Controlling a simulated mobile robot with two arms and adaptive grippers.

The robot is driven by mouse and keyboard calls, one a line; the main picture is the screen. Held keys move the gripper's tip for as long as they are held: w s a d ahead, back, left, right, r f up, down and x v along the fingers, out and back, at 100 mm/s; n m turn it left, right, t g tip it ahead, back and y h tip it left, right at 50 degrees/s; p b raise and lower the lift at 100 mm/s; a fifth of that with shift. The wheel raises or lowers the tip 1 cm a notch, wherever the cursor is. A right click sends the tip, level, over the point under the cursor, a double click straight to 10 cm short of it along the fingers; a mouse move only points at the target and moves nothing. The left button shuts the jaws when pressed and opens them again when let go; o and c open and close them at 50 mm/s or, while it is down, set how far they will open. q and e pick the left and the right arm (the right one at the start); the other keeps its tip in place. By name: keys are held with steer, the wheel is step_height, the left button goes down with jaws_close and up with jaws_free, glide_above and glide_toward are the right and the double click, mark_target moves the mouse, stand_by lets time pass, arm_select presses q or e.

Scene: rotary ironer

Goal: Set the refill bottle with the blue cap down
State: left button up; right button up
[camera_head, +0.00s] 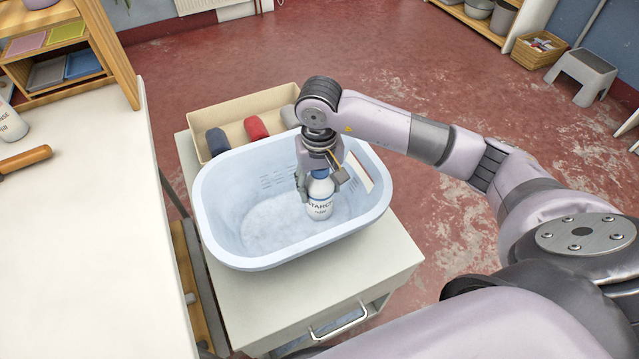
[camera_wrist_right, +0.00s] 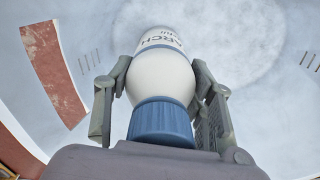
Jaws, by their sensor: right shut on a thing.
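The refill bottle (camera_head: 320,203) is white with a blue cap and dark lettering that reads "STARCH". My right gripper (camera_head: 322,182) is shut on it near its capped top, from above. The bottle hangs upright inside a pale blue tub (camera_head: 215,238). In the right wrist view the bottle (camera_wrist_right: 160,75) sits between the two fingers of my right gripper (camera_wrist_right: 160,85), its blue cap nearest the camera. The tub's floor (camera_wrist_right: 240,35) shows beyond it. I cannot tell whether the bottle's base touches the floor. My left gripper is not in view.
The tub stands on a white drawer cabinet (camera_head: 375,265). A cream box (camera_head: 240,105) behind it holds dark blue, red and grey rolls. A white table (camera_head: 75,240) at left bears a wooden-handled item (camera_head: 25,158). The tub's left half is empty.

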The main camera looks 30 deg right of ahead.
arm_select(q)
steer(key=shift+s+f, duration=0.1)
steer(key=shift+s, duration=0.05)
arm_select(e)
steer(key=shift+f, duration=0.1)
steer(key=o, duration=0.9)
steer(key=shift+o, duration=1.3)
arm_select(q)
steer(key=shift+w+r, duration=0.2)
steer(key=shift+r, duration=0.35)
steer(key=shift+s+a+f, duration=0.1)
